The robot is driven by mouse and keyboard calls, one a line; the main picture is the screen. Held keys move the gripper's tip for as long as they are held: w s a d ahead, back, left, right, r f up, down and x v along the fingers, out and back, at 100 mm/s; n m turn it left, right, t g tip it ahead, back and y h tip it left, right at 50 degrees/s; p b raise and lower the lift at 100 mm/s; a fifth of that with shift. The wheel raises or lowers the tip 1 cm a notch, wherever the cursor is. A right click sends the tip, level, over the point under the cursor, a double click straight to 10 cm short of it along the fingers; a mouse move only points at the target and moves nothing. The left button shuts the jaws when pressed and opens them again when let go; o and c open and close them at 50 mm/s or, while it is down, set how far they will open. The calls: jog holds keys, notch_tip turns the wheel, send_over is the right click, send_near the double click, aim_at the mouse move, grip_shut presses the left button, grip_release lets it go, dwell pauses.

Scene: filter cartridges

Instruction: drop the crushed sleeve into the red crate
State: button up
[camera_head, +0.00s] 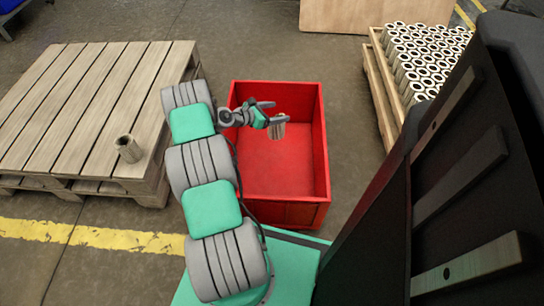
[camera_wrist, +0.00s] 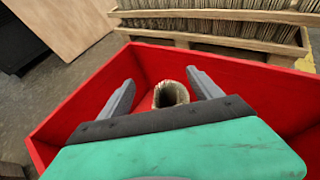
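A tan, hollow sleeve (camera_head: 277,131) is upright just below my gripper's fingers, inside the outline of the red crate (camera_head: 322,150). My gripper (camera_head: 273,111) is over the crate with its fingers spread. In the wrist view the sleeve (camera_wrist: 170,94) shows its open end between the two fingers (camera_wrist: 163,78), with a clear red gap on the left finger's side and a smaller one on the right. It looks loose from the fingers. Whether it touches the crate floor I cannot tell. Its lower part is hidden in the wrist view, and any dent is too small to make out.
A wooden pallet (camera_head: 85,95) on the left bears another sleeve (camera_head: 128,149) near its front right corner. A wooden crate (camera_head: 381,92) of many upright sleeves stands at the right. A dark panel (camera_head: 460,170) fills the right side. Bare floor lies between crate and pallet.

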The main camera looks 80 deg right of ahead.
jog(key=o, duration=0.3)
jog(key=shift+p+v, duration=1.2)
jog(key=shift+v, duration=2.65)
